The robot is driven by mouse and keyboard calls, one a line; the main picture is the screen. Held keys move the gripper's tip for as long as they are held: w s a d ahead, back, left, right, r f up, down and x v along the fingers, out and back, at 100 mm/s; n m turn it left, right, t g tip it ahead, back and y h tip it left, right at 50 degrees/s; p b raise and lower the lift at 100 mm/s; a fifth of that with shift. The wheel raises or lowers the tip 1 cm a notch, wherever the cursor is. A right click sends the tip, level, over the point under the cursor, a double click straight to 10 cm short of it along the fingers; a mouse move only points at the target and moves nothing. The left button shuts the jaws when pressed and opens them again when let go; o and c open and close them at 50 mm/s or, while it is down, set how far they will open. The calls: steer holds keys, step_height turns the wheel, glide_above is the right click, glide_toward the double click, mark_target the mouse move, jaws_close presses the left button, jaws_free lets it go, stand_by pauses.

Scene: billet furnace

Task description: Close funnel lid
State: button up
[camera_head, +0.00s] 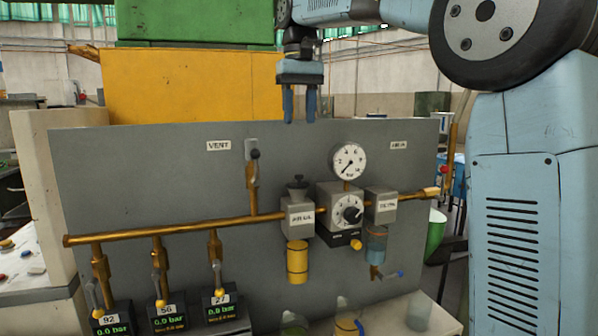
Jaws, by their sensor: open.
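No part in view is clearly recognisable as a funnel lid. A small dark cap (297,183) sits on top of the left grey box (298,217) on the panel; I cannot tell whether it is the lid. A yellow cylinder (297,262) hangs below that box. My gripper (300,105) points down near the panel's top edge, above and apart from the cap. Its two blue fingers are open with nothing between them.
The grey panel (120,180) carries a brass pipe (180,229), a vent valve (252,165), a round gauge (348,161) and a regulator knob (352,214). Several pressure displays (169,315) stand below left. Yellow machinery (190,85) rises behind. Clear cups stand on the lower ledge.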

mark_target(298, 180)
step_height(298, 180, down, 14)
steer(key=shift+r, duration=0.2)
stand_by(0.4)
jaws_close()
stand_by(0.4)
